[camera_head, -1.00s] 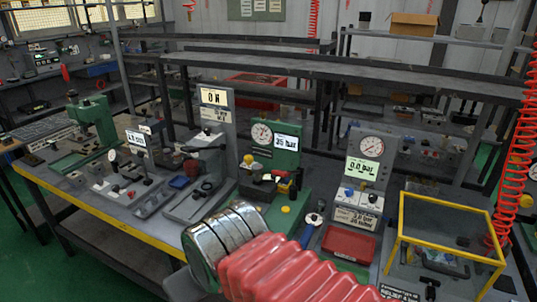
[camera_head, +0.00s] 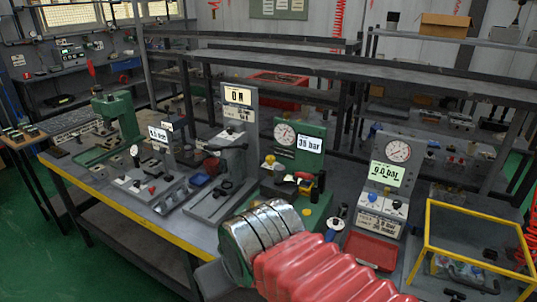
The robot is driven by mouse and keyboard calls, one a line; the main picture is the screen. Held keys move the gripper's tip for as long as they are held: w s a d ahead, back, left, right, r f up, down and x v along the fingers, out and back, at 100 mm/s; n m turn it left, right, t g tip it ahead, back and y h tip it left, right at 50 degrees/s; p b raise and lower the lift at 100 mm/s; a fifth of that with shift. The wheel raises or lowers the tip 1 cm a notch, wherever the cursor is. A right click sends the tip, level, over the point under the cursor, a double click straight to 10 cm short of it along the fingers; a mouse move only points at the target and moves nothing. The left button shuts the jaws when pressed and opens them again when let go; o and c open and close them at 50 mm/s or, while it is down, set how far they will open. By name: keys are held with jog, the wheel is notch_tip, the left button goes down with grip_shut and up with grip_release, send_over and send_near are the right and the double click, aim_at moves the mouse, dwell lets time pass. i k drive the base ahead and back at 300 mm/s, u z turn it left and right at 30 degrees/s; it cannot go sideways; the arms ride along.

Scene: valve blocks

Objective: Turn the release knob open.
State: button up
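A green valve block (camera_head: 312,135) stands on the bench right of the middle, with a round gauge (camera_head: 284,134) and a display (camera_head: 310,143) reading about 35 bar. Its base carries a yellow knob (camera_head: 270,160), a black upright part, small red and yellow parts and a low yellow button (camera_head: 306,212). No label shows which knob is the release knob. My arm's red bellows and chrome rings fill the lower middle; my gripper's fingers do not show.
A red tray (camera_head: 371,250) lies before the grey block, and a yellow-framed box (camera_head: 428,215) stands at the right. A grey stand with an ON display (camera_head: 238,96) and a green press (camera_head: 118,115) are to the left. Dark shelves run behind.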

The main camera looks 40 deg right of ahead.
aim_at(270, 159)
jog(key=u, duration=0.05)
jog(key=i, duration=0.95)
jog(key=z, duration=0.1)
